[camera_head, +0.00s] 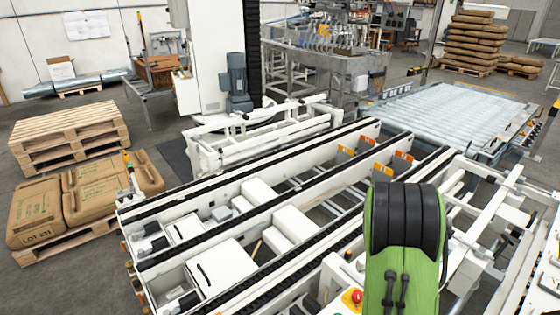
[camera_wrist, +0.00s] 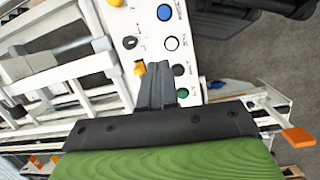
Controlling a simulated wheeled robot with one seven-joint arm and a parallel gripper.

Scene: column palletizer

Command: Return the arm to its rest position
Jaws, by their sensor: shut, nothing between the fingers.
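My gripper (camera_wrist: 155,75) shows in the wrist view as two dark fingers close together, shut with nothing between them. It points over a white control panel (camera_wrist: 115,22) with blue, white, black and green buttons. The fingertips overlap the panel near a yellow knob (camera_wrist: 140,68) and the green button (camera_wrist: 182,93); I cannot tell whether they touch it. In the head view my green and black arm is bent at the lower right, in front of the conveyor, and my fingers cannot be made out there.
The chain conveyor (camera_head: 262,190) fills the middle. A red button (camera_head: 357,296) is close to my arm. A roller conveyor (camera_head: 445,108) lies behind at right. Pallets (camera_head: 70,130) and brown sacks (camera_head: 100,192) stand at left. Grey floor (camera_head: 130,95) is open there.

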